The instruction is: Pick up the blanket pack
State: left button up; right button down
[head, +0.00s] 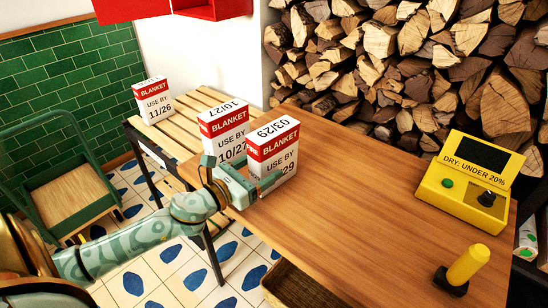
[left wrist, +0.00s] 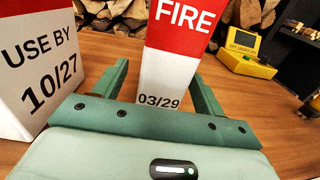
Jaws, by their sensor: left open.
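Three white blanket packs with red bands stand upright. The 03/29 pack (head: 273,145) is on the wooden table (head: 350,195); in the left wrist view this pack (left wrist: 170,70) shows FIRE and 03/29. My left gripper (head: 243,184) is open and low at this pack. In the left wrist view its fingers (left wrist: 160,75) reach along both sides of the pack, with visible gaps near the palm. The 10/27 pack (head: 224,126) stands close at the left, partly hidden by the 03/29 pack and my gripper. The 11/26 pack (head: 153,101) stands farther back on a slatted surface (head: 185,112).
A yellow dryness meter box (head: 463,185) and a yellow-handled tool (head: 466,265) are at the table's right. Stacked firewood (head: 400,60) fills the back. A green chair (head: 70,195) stands at the left. The table's middle is clear.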

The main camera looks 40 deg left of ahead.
pick_arm(q)
jog(key=w, duration=0.3)
jog(key=shift+d, duration=0.3)
jog(key=shift+r, duration=0.1)
jog(key=c, duration=1.5)
